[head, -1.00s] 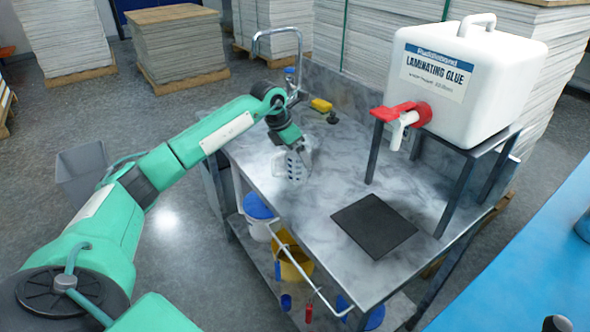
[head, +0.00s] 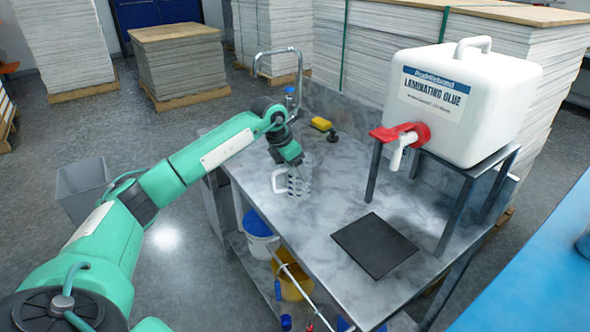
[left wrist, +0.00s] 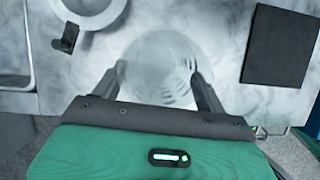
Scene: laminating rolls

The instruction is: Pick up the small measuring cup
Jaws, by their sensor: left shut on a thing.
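The small measuring cup (head: 299,183) is clear with pale markings and a handle on its left side. It is upright at the marble worktop (head: 335,190), near its left edge; I cannot tell whether its base touches the top. My left gripper (head: 292,166) reaches down over the cup from above and is shut on it. In the left wrist view the cup (left wrist: 160,65) sits between the two fingers of the gripper (left wrist: 158,82). My right gripper is not in view.
A white glue container (head: 465,100) with a red tap stands on a dark stand at the right. A dark mat (head: 374,245) lies in front of it. A yellow sponge (head: 321,123) and a tap (head: 298,75) are at the back. Buckets (head: 258,228) stand on the lower shelf.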

